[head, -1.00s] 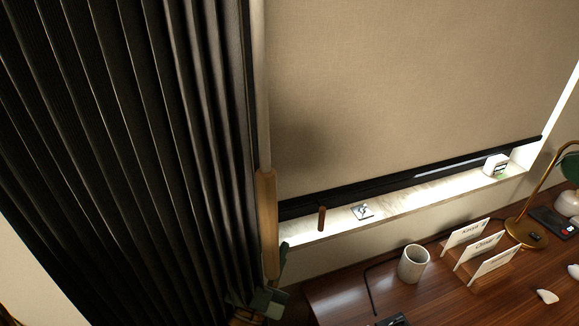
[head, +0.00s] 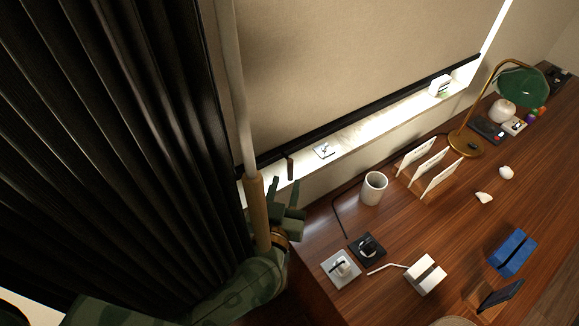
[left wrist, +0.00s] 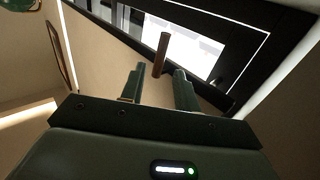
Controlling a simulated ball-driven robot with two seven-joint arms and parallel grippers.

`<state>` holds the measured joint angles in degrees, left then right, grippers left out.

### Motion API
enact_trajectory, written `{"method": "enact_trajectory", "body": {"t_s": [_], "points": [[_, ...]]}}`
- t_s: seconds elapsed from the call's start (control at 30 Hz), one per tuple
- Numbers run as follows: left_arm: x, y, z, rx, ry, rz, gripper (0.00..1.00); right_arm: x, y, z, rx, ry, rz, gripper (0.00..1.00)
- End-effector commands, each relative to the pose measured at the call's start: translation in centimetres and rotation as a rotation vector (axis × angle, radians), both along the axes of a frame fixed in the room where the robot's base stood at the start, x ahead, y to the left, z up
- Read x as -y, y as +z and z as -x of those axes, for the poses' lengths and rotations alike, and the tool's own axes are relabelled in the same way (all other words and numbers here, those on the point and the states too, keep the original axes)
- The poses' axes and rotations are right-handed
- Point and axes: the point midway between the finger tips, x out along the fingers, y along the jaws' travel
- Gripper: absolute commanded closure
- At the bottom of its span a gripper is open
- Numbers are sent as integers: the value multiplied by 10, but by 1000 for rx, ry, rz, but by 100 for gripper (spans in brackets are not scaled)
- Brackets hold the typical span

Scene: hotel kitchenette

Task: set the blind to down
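The beige roller blind (head: 340,65) covers most of the window in the head view. Its dark bottom bar (head: 375,108) hangs a little above the pale sill. A short brown pull (head: 290,168) hangs at the bar's left end; it also shows in the left wrist view (left wrist: 160,54). My left gripper (head: 287,188) is just below the pull, partly hidden behind a wooden pole grip. In the left wrist view its fingers (left wrist: 157,72) are apart and empty, with the pull just beyond and between them; contact cannot be told. My right gripper is not in view.
A dark pleated curtain (head: 110,130) and a pole with a wooden grip (head: 256,210) stand close at the left. The desk (head: 425,215) holds a cup (head: 374,188), cards (head: 428,165) and a lamp (head: 520,82). The sill (head: 370,130) bears small items.

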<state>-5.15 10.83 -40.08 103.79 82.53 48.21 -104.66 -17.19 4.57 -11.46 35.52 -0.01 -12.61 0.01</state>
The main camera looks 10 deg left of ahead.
Motion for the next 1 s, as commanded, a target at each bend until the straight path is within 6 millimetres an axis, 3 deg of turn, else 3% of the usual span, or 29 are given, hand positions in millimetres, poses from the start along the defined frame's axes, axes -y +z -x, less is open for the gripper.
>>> {"method": "enact_trajectory", "body": {"t_s": [0.1, 0.3, 0.67, 0.8, 1.0], "points": [[0, -1, -27, 2, 1, 1, 68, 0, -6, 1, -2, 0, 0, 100], [0, -1, -54, 1, 1, 0, 68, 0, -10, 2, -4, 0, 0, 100], [0, 0, -61, 1, 1, 0, 68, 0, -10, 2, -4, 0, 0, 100], [0, 0, -61, 1, 1, 0, 100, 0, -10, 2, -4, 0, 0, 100], [0, -5, -61, 0, 1, -2, 100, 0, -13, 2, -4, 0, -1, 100]]}}
